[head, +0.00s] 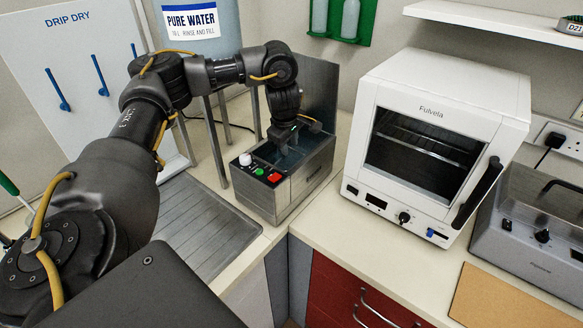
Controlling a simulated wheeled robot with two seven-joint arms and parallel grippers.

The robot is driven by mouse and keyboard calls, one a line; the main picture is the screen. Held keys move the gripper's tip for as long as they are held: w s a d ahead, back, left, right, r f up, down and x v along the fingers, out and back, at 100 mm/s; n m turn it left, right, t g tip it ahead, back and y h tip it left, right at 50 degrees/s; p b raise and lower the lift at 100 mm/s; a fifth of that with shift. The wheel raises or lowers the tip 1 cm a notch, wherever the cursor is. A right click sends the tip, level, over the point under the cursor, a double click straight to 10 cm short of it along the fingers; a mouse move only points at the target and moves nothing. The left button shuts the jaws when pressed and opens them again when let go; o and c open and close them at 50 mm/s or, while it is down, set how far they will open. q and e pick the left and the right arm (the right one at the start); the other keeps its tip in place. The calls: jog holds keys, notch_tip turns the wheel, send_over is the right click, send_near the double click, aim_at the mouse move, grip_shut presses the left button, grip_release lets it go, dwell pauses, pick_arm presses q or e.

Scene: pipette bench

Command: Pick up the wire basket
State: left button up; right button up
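My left arm comes in from the left, and its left gripper (287,138) points down into the open top of a steel bath (303,187) with a white knob and green and red buttons. The fingertips are small, dark and partly hidden by the bath's front wall, so I cannot tell whether they are open or shut. I cannot make out a wire basket; the inside of the bath is mostly hidden by the gripper and the front wall. My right gripper is not in view.
A white oven (439,137) stands right of the bath, with bare counter (325,225) between. A ridged steel drainer (205,225) lies to the left. A water tank (222,42) on legs stands behind. A grey appliance (535,235) and brown board (510,298) are far right.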

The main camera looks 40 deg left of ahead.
aim_at(291, 148)
pick_arm(q)
jog(key=x, duration=0.3)
jog(key=p+x, duration=0.1)
jog(key=x, duration=0.1)
jog(key=shift+w, duration=0.25)
grip_shut()
